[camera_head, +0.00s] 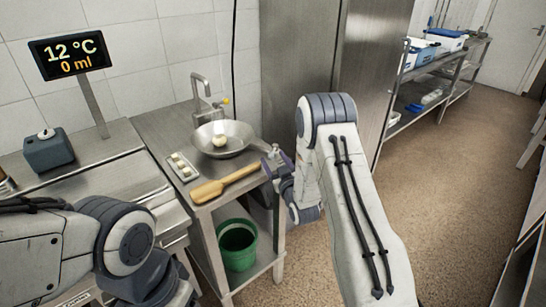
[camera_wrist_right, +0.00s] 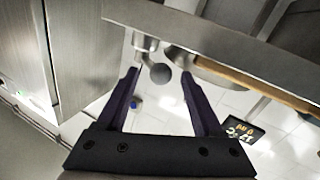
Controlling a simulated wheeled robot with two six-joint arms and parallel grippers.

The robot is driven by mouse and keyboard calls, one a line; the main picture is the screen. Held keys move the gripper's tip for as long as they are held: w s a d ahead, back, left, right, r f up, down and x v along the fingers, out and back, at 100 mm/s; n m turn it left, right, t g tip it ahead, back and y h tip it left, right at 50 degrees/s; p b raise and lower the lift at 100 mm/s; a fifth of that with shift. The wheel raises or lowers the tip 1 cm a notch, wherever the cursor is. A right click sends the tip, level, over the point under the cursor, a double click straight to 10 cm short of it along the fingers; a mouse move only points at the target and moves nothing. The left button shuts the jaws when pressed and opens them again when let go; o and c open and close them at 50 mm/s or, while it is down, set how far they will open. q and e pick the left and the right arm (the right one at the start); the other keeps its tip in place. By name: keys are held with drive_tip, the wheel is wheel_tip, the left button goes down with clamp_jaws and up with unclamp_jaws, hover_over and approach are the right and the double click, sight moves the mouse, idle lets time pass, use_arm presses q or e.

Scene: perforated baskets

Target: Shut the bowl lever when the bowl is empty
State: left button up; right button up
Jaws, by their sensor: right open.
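A shallow metal bowl (camera_head: 238,134) sits on the steel table under the tap, with a pale round object (camera_head: 219,141) in it. A grey ball knob (camera_wrist_right: 160,73) on a short metal stem, likely the bowl lever, shows below the table edge in the right wrist view. My right gripper (camera_head: 271,163) is at the table's right front corner. In the right wrist view its open fingers (camera_wrist_right: 160,90) stand on either side of the knob, apart from it; nothing is held. My left arm shows at the lower left, but its gripper is out of view.
A display (camera_head: 69,54) reads 12 °C and 0 ml. A wooden paddle (camera_head: 225,183) and a small tray of pale pieces (camera_head: 182,167) lie on the table. A green bucket (camera_head: 238,245) stands underneath. Open floor lies to the right, before a shelf rack (camera_head: 432,78).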

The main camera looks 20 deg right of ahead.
drive_tip(key=shift+w, duration=0.6)
clamp_jaws()
drive_tip(key=shift+w+a+m+h+b, duration=0.25)
drive_tip(key=shift+a+m+h+b, duration=0.35)
drive_tip(key=shift+h, duration=0.4)
drive_tip(key=shift+w+a+m+h+b, duration=0.2)
drive_tip(key=shift+a+m+h+b, duration=0.15)
drive_tip(key=shift+m+h+b, duration=0.5)
drive_tip(key=m+h, duration=0.1)
drive_tip(key=g+h, duration=0.1)
drive_tip(key=h, duration=0.1)
drive_tip(key=shift+w+a+m+b, duration=0.35)
drive_tip(key=shift+w, duration=0.05)
drive_tip(key=shift+w+a+r+m+g+h, duration=0.15)
drive_tip(key=shift+w+m+g+h, duration=0.15)
drive_tip(key=shift+m+g+h, duration=0.55)
drive_tip(key=shift+n+t, duration=0.25)
